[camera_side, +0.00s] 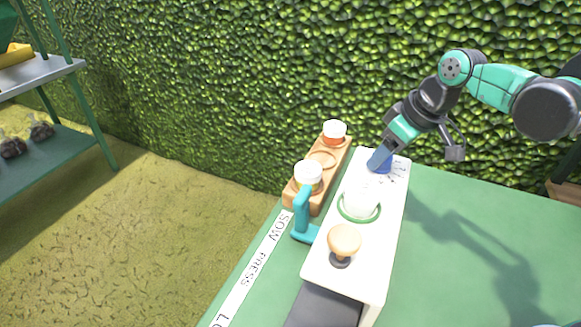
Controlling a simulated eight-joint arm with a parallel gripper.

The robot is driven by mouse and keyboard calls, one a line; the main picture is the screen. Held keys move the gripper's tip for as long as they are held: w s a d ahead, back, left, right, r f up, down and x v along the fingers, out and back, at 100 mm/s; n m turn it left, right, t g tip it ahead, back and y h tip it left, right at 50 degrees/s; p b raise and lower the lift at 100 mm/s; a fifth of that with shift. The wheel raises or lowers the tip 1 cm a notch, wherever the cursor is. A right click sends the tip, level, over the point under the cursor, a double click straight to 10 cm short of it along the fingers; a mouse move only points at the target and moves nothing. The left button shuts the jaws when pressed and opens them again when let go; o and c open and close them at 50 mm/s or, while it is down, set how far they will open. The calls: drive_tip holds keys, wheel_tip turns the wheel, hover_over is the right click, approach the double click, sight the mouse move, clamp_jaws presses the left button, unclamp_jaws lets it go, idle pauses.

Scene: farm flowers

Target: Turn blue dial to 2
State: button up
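The blue dial (385,168) sits at the far end of the white panel (390,222), with small dark marks on the panel around it. My gripper (377,161) reaches down from the upper right, and its fingertips are at the dial, hiding part of it. I cannot tell whether the fingers touch or grip the dial. The number that the dial points to is too small to read.
On the panel are a clear jar (361,197) in a green ring and a tan knob (344,239). A teal handle (303,218) stands at its left. A wooden rack (320,177) holds white-lidded jars. The green table (465,250) is clear at right.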

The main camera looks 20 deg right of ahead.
clamp_jaws()
drive_tip(key=shift+m, duration=0.4)
drive_tip(key=m+h, duration=0.1)
drive_tip(key=m, duration=0.1)
drive_tip(key=m+h, duration=0.1)
drive_tip(key=m, duration=0.1)
drive_tip(key=shift+a+t, duration=0.15)
drive_tip(key=shift+t, duration=0.15)
drive_tip(key=m+h, duration=0.1)
drive_tip(key=m, duration=0.2)
drive_tip(key=m+h, duration=0.1)
drive_tip(key=m, duration=0.3)
drive_tip(key=shift+g, duration=0.4)
drive_tip(key=o, duration=1)
unclamp_jaws()
drive_tip(key=shift+o, duration=0.2)
